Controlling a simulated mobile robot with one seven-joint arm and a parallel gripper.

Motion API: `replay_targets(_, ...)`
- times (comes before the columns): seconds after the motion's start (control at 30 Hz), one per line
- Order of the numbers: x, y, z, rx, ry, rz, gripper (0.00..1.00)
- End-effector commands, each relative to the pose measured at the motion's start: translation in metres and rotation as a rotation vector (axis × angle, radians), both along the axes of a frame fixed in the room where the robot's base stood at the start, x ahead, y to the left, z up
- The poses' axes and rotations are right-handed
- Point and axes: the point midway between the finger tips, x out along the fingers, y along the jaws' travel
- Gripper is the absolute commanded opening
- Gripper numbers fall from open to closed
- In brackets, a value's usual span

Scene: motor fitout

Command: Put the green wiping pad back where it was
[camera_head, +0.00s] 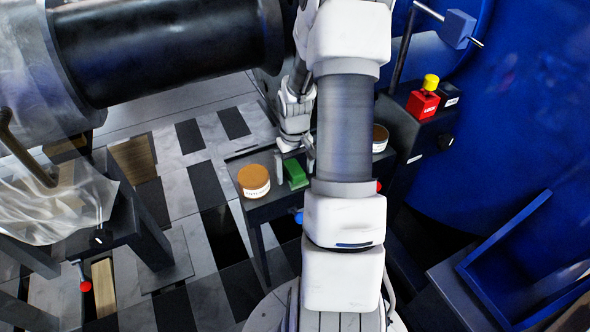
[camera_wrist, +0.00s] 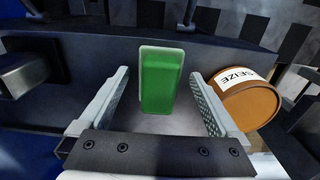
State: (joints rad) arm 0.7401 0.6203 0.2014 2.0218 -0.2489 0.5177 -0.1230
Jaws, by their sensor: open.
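The green wiping pad (camera_head: 295,173) lies on a small dark table (camera_head: 268,207), to the right of an orange-brown tin. In the wrist view the pad (camera_wrist: 161,80) is a green block with a pale edge. It lies between and just beyond the fingertips of my gripper (camera_wrist: 158,90), with a gap on both sides. In the head view my gripper (camera_head: 294,164) is over the table at the pad, partly hidden by my own arm. My gripper is open and holds nothing.
The tin (camera_head: 254,181), labelled "SEIZE" in the wrist view (camera_wrist: 244,88), stands close beside one finger. Another tin (camera_head: 380,138) shows behind my arm. A red block with a yellow knob (camera_head: 424,98) sits on a dark cabinet at right. A blue bin (camera_head: 510,262) is at lower right.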

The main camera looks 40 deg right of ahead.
Motion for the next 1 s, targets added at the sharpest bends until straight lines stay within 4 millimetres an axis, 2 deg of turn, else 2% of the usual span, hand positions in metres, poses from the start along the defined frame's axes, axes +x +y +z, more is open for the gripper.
replay_targets(0.13,0.0,0.0,0.004,0.0,-0.001,0.0,0.98)
replay_targets(0.23,0.001,0.0,0.016,-0.002,-0.003,0.0,0.98)
replay_targets(0.5,0.001,0.0,0.074,-0.003,-0.002,0.0,0.98)
replay_targets(0.7,0.0,0.0,0.109,-0.002,-0.003,0.001,0.98)
replay_targets(0.83,0.0,0.001,0.12,-0.001,-0.002,0.0,0.98)
replay_targets(1.0,0.0,0.001,0.123,0.0,0.0,-0.001,0.98)
